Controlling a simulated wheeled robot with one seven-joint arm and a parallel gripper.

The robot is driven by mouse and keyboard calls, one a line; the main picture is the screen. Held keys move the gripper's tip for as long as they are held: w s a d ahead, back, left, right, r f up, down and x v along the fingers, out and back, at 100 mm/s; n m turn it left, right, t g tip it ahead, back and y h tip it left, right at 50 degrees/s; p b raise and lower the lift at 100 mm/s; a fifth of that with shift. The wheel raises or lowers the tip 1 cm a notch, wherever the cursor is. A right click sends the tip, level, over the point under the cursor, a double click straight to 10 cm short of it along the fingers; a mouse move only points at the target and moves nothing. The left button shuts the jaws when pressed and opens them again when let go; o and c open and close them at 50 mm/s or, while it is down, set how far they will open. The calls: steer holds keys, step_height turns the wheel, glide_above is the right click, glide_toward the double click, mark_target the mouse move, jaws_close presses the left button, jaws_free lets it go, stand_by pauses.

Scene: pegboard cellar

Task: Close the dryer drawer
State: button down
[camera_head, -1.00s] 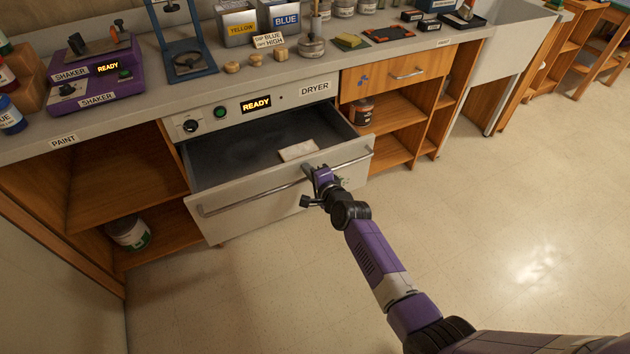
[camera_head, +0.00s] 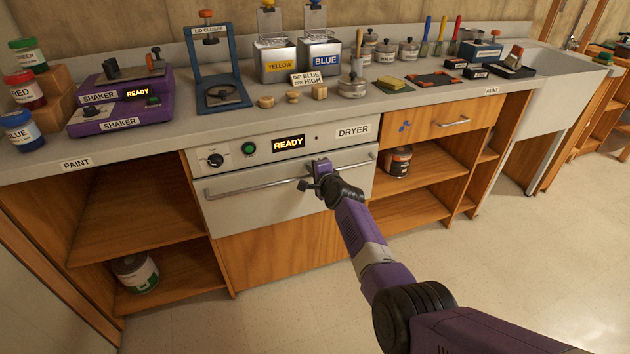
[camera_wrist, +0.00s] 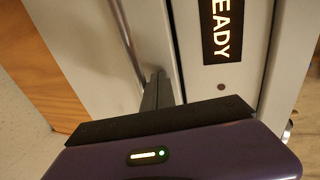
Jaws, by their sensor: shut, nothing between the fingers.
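The dryer drawer (camera_head: 262,207) has a pale front with a long metal bar handle (camera_head: 250,187). Its front sits up against the dryer panel (camera_head: 230,154), and no inside of the drawer shows. My gripper (camera_head: 315,178) is at the handle, right of its middle. In the wrist view my gripper's fingers (camera_wrist: 158,88) are together, at the bar (camera_wrist: 128,45), with nothing seen between them. I cannot tell whether they touch the bar or the drawer front. The lit READY display (camera_wrist: 220,30) is close by on the dryer panel.
Above the dryer, the counter holds a purple shaker (camera_head: 120,103), a blue lid closer (camera_head: 218,75) and yellow and blue tins (camera_head: 281,62). Open shelves flank the dryer, with a paint can (camera_head: 136,272) at lower left. The floor (camera_head: 500,240) at right is clear.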

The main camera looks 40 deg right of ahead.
steer(key=shift+w+d+r, duration=0.2)
steer(key=shift+w+r, duration=0.05)
steer(key=shift+w, duration=0.5)
steer(key=shift+r+b, duration=0.1)
steer(key=shift+b, duration=0.2)
